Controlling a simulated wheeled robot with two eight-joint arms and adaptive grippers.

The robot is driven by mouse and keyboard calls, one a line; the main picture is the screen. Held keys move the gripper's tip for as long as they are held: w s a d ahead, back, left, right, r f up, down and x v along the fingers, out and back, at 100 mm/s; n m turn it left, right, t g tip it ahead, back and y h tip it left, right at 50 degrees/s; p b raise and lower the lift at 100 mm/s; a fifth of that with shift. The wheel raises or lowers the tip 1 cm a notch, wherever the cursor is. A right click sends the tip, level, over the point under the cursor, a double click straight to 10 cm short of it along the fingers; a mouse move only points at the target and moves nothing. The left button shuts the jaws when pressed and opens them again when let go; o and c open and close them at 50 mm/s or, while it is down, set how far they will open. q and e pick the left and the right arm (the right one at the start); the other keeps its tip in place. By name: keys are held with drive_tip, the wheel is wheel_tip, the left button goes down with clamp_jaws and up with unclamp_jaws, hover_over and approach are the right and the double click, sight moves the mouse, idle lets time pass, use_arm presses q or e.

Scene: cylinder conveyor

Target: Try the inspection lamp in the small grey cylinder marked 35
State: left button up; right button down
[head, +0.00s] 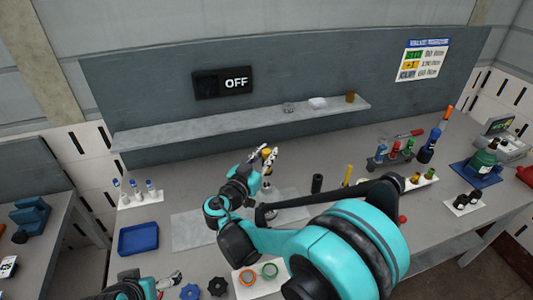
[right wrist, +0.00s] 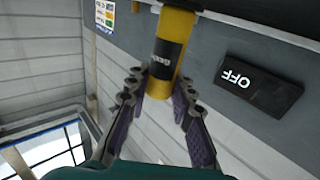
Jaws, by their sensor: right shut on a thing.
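My right gripper (head: 268,158) is above the grey mat (head: 190,232) near the middle of the bench. It is shut on a yellow cylinder with a black band (right wrist: 168,58), which stands out between the fingers in the right wrist view; the lettering on the band is too small to read. I cannot tell whether this is the inspection lamp. I cannot make out a small grey cylinder marked 35. A dark upright cylinder (head: 317,184) stands right of the gripper, with a yellow one (head: 347,176) beside it. My left gripper (head: 172,281) is low at the left; its jaw state is unclear.
A sign reading OFF (head: 235,83) hangs above a wall shelf (head: 215,123) holding a few small items. A blue tray (head: 138,239) and a white rack of small bottles (head: 140,198) are at left. A white holder with rings (head: 258,282) is in front. Coloured bottles crowd the right.

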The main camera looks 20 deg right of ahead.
drive_tip(key=shift+f+b, duration=1)
drive_tip(key=shift+f, duration=0.2)
drive_tip(key=shift+r, duration=0.15)
idle(0.4)
drive_tip(key=shift+r+p, duration=3.75)
drive_tip(key=shift+r, duration=1.2)
drive_tip(key=shift+f, duration=0.1)
